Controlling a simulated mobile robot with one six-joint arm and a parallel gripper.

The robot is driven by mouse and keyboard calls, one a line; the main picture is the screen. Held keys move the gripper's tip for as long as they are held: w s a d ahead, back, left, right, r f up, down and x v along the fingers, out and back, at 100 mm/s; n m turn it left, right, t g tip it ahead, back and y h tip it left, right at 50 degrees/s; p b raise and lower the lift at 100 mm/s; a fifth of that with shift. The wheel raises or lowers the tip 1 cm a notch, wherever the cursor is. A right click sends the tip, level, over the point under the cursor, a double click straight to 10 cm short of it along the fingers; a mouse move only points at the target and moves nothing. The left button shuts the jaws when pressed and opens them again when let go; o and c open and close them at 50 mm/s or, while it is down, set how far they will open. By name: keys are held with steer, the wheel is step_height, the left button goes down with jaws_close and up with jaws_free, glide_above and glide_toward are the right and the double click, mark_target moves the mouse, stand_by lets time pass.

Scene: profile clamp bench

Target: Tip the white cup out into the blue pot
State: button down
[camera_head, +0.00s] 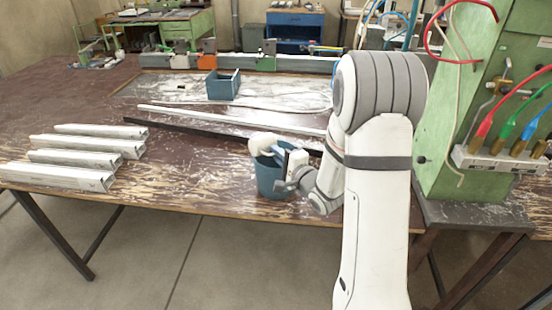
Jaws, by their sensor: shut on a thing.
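The blue pot (268,180) stands upright near the front edge of the bench. The white cup (262,144) is over the pot's top left side and looks tipped; its opening and any contents cannot be made out. My gripper (279,154) is at the cup's right side, above the pot, and is shut on the cup. My arm comes in from the right and hides part of the bench behind it. The inside of the pot is hidden.
Several metal profiles (75,160) lie at the left. A small blue box (222,86) and long bars (215,120) lie behind the pot. A green machine (470,110) with cables stands at the right. The bench between profiles and pot is clear.

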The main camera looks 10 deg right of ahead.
mark_target(260, 149)
steer(key=shift+n, duration=0.3)
steer(key=shift+a+f+n, duration=0.15)
steer(key=shift+f+n, duration=0.05)
steer(key=shift+n, duration=0.2)
steer(key=shift+s+a+r+n, duration=0.1)
steer(key=shift+a+r+n, duration=0.1)
steer(key=shift+r+n, duration=0.6)
steer(key=n+b, duration=0.1)
steer(key=b, duration=0.1)
steer(key=a+n+b, duration=0.1)
steer(key=n+b, duration=0.1)
steer(key=a+n+b, duration=0.1)
steer(key=b, duration=0.1)
steer(key=shift+s+f+n, duration=0.3)
steer(key=shift+s+n, duration=0.1)
steer(key=shift+s+a+r+n+b, duration=0.15)
steer(key=shift+r+n+b, duration=0.45)
steer(key=shift+n+b, duration=0.55)
steer(key=shift+a+f+n+b, duration=0.2)
steer(key=shift+f+n+b, duration=0.2)
steer(key=shift+n+b, duration=0.45)
steer(key=s+a+f+n+b, duration=0.2)
steer(key=a+f+n+b, duration=0.3)
steer(key=b, duration=1)
steer(key=shift+a+f+n, duration=0.2)
steer(key=shift+f+n, duration=0.4)
steer(key=shift+n, duration=0.5)
